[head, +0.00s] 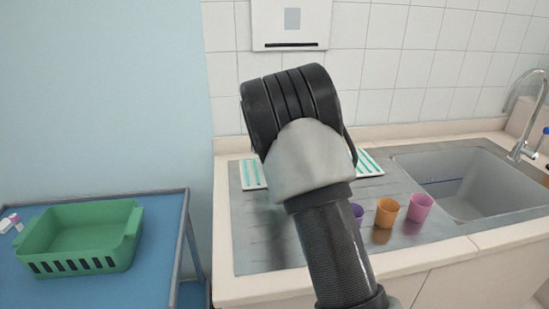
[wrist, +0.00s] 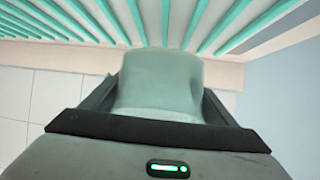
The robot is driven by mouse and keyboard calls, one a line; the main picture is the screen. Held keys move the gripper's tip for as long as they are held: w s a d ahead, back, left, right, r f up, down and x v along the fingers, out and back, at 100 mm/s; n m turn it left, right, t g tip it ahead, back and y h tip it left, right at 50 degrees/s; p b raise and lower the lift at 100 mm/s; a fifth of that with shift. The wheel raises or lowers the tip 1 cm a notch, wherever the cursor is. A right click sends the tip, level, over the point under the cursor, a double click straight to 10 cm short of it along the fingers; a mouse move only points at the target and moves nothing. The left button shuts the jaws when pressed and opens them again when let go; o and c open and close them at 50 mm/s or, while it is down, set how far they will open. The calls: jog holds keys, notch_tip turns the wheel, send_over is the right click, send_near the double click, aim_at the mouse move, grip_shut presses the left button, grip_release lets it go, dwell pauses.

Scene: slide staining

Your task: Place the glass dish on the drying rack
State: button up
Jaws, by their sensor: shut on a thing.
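The glass dish (wrist: 158,82) is a pale, see-through vessel in the wrist view. My gripper (wrist: 160,100) is shut on it, with a dark finger on each side. The drying rack is white with teal bars (wrist: 75,22) and fills the top of the wrist view, just beyond the dish. In the head view the rack (head: 370,163) lies on the steel draining board, and its middle is hidden behind my arm. My gripper and the dish are also hidden there. I cannot tell whether the dish touches the rack.
Purple, orange (head: 385,212) and pink (head: 419,208) cups stand on the draining board (head: 262,235), right of my arm. The sink (head: 455,185) and tap (head: 522,145) are farther right. A green basket (head: 82,238) sits on a blue table at left.

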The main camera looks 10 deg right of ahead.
jog(key=shift+f, duration=1.7)
jog(key=shift+f+b, duration=0.2)
jog(key=shift+b, duration=0.25)
jog(key=o, duration=1.2)
jog(key=shift+o, duration=0.2)
jog(key=shift+r, duration=0.15)
